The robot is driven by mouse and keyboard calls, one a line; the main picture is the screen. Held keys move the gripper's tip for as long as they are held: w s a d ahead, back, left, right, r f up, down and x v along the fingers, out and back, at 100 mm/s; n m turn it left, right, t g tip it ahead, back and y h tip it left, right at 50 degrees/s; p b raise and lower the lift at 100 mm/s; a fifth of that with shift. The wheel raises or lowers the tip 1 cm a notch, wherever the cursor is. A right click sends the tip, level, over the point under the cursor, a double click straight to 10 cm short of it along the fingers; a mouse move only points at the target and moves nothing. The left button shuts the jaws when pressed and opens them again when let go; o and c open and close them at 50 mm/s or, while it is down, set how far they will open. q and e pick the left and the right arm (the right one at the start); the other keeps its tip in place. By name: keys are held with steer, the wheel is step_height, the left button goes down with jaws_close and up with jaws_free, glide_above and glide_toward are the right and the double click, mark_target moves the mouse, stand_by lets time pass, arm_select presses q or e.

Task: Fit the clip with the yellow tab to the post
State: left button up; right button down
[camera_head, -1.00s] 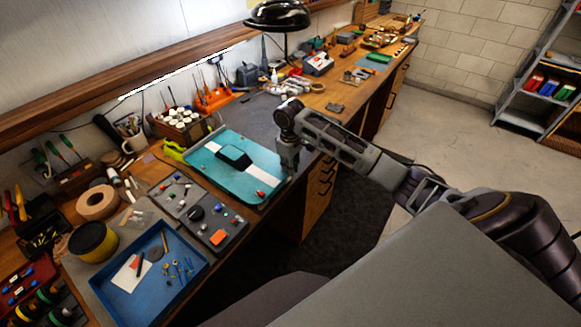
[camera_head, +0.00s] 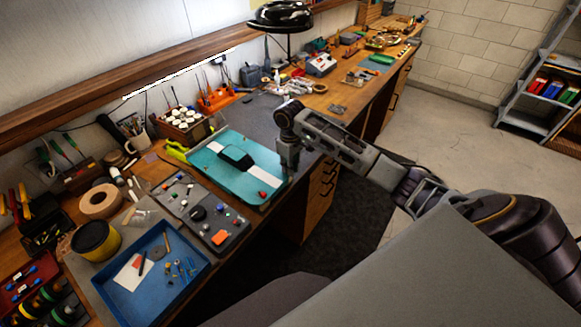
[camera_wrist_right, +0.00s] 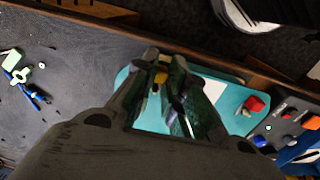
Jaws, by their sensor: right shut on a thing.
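My right gripper (camera_head: 287,168) hangs fingers down at the right end of the teal tray (camera_head: 225,177). In the right wrist view the gripper (camera_wrist_right: 160,66) is shut on a small piece with a yellow part (camera_wrist_right: 161,77), which looks like the clip with the yellow tab. The fingers hide most of it. I cannot make out the post in either view. My left gripper is not in view.
A small red piece (camera_head: 262,194) is at the tray's near edge. A grey panel (camera_head: 204,214) with small parts and a blue tray (camera_head: 136,305) lie to the left. A black lamp (camera_head: 280,15) stands behind. The dark mat (camera_head: 262,128) behind the gripper has free room.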

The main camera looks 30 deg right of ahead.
steer(key=shift+w+a, duration=0.1)
steer(key=shift+w, duration=0.15)
stand_by(0.5)
steer(key=c, duration=1.4)
jaws_free()
steer(key=shift+r, duration=0.15)
steer(key=shift+r, duration=5.85)
